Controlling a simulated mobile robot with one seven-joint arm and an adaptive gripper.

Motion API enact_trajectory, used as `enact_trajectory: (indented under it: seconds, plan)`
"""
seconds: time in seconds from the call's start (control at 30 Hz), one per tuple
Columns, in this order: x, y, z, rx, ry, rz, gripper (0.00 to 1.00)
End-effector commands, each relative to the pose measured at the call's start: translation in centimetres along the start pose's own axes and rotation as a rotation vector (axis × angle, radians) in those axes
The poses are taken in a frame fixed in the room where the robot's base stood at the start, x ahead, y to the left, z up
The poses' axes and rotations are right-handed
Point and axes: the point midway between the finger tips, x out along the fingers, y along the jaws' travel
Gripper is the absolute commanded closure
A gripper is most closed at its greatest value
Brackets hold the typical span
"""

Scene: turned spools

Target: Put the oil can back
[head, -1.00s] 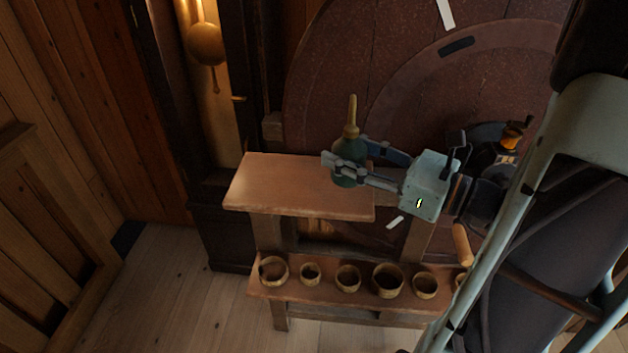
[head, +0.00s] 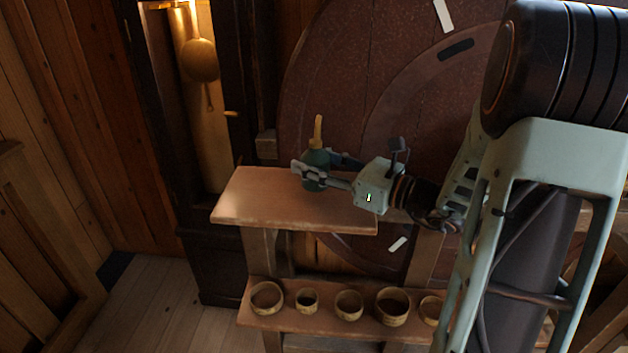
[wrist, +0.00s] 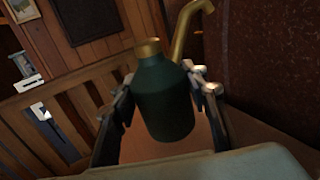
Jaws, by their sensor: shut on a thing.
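The oil can (head: 316,158) is dark green with a brass collar and a long brass spout. In the head view it is upright over the back part of the wooden bench top (head: 262,205). My gripper (head: 313,172) is shut on the can's body, with one finger on each side. The wrist view shows the can (wrist: 163,100) between the two fingers, with its spout bent up to the right. I cannot tell whether the can's base touches the bench top.
A lower shelf holds several round wooden rings or bowls (head: 349,304). A large dark red wheel (head: 330,70) stands close behind the bench. A clock case with a brass pendulum (head: 200,60) is at the left. The bench top's left part is bare.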

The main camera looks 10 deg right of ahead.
Motion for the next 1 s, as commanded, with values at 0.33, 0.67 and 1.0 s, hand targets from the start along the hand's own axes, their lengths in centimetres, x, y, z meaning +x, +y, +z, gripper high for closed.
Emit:
enact_trajectory:
  seconds: [0.33, 0.67, 1.0]
  plan:
    - [-0.1, 0.0, -3.0, -0.001, -0.001, 0.0, 0.87]
    - [-0.1, 0.1, -3.4, 0.001, 0.001, 0.0, 0.58]
    - [-0.1, 0.1, -3.3, 0.0, 0.001, 0.0, 0.41]
